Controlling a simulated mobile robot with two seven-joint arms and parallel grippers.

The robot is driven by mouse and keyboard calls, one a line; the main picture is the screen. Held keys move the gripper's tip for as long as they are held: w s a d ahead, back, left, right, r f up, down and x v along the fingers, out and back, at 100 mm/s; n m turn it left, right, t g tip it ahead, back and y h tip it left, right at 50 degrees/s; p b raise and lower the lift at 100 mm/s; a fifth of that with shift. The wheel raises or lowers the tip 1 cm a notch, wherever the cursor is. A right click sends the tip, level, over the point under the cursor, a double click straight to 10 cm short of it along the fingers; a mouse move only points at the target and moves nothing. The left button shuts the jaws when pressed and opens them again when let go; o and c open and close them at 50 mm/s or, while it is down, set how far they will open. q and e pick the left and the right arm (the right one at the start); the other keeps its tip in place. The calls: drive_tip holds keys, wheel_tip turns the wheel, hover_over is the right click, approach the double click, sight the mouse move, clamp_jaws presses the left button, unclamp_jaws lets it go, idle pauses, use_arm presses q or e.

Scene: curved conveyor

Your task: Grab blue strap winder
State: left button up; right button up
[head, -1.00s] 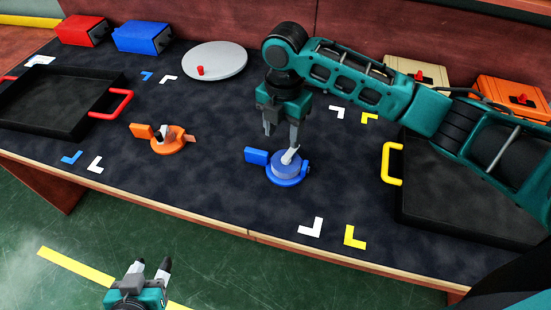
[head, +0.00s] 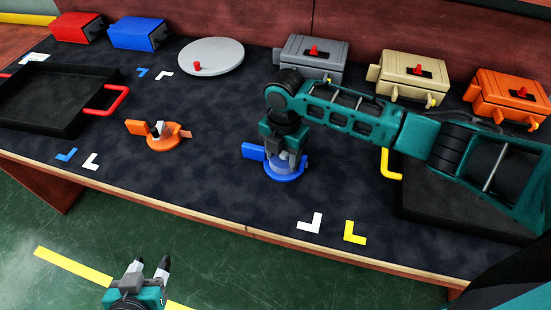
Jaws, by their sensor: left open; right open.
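The blue strap winder (head: 285,175) lies on the dark table mat, with a blue block-shaped part sticking out to its left. My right gripper (head: 288,162) is lowered onto it from above, its fingers around the winder's middle part. The fingertips and the winder's grey lever are partly hidden by the gripper and wrist. The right gripper is open; whether it touches the winder cannot be told. My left gripper (head: 150,268) is open and empty, in front of the table over the green floor.
An orange strap winder (head: 162,143) lies to the left. Black trays with red handles (head: 45,108) and yellow handles (head: 440,195) stand at either side. A grey disc (head: 212,55) and several coloured boxes line the back.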

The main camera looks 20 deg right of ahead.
clamp_jaws()
idle(0.3)
drive_tip(key=shift+r, duration=0.1)
